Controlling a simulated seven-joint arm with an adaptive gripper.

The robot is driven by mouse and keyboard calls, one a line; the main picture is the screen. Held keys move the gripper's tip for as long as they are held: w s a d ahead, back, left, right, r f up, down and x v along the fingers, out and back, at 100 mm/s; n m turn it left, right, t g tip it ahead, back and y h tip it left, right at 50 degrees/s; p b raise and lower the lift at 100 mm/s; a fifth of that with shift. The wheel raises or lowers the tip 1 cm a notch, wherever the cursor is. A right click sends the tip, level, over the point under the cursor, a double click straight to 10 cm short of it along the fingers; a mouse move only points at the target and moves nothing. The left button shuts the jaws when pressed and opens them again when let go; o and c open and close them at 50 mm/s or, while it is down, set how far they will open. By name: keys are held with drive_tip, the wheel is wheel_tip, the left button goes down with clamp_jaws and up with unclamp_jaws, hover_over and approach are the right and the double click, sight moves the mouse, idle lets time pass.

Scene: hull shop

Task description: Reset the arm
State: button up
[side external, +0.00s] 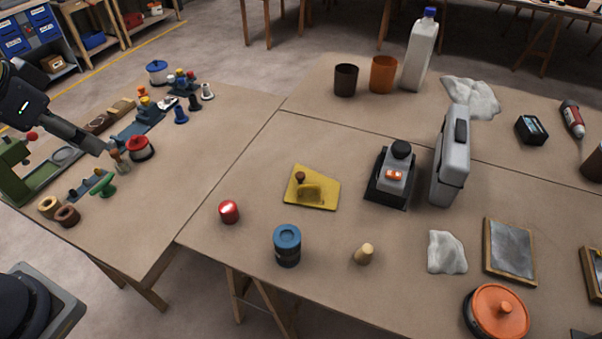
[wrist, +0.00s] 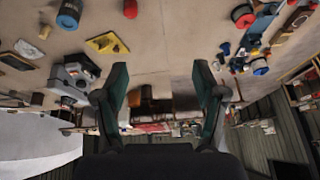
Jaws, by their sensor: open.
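My gripper (wrist: 162,84) is open in the wrist view, its two dark green fingers wide apart with nothing between them. In the side external view my gripper (side external: 100,146) reaches in from the left edge, above the left table (side external: 205,135). There it shows edge-on, close in the picture to a red round container (side external: 140,148) and a green vise-like tool (side external: 22,170). I cannot tell its exact height above them. The wrist view looks outward across the tables and the floor beyond.
The left table's right part is bare. Shelves (side external: 38,45) stand at the back left.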

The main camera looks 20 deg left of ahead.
drive_tip(key=shift+s+a+r+n, duration=0.1)
drive_tip(key=shift+s+r+n, duration=0.1)
drive_tip(key=shift+s, duration=0.4)
drive_tip(key=shift+s+a+r+n, duration=0.15)
drive_tip(key=shift+s+r, duration=0.1)
drive_tip(key=shift+s, duration=0.35)
drive_tip(key=shift+s+r+n, duration=0.15)
drive_tip(key=shift+s+r, duration=0.05)
drive_tip(key=shift+s, duration=0.4)
